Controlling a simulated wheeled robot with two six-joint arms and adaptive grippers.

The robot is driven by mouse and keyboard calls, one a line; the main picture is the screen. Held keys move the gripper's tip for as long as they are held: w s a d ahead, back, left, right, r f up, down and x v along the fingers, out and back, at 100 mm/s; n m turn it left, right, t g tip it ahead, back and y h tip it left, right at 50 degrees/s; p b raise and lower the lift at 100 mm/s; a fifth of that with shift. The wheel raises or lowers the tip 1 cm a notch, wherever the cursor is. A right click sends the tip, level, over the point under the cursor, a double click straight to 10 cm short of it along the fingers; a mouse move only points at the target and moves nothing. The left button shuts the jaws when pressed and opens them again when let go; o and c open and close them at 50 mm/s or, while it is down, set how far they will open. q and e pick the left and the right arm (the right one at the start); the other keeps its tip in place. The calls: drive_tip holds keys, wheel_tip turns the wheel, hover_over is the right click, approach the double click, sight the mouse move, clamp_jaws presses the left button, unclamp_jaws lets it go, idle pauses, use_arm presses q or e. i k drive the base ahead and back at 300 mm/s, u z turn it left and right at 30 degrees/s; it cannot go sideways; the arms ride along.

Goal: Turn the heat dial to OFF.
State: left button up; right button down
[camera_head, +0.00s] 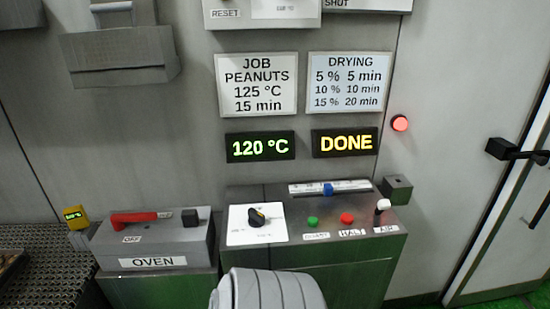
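The heat dial appears to be the black knob (256,217) on a white plate (238,238) on the sloped grey console. It has a yellow pointer mark, which seems to point up and slightly left. The small labels around the knob are too blurred to read, so I cannot tell which one says OFF. Neither of my grippers shows in the head view, and nothing touches the dial. A grey ribbed rounded part fills the bottom middle, in front of the console's lower left.
Beside the dial are a green button (313,221), a red button (347,218), a white-tipped AIR lever (382,206) and a blue slider (328,189). An OVEN box (190,236) with a red handle (134,219) stands left. Displays read 120 °C (260,147) and DONE (345,142).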

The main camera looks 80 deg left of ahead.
sight(256, 219)
drive_tip(key=k, duration=0.85)
drive_tip(key=u, duration=0.25)
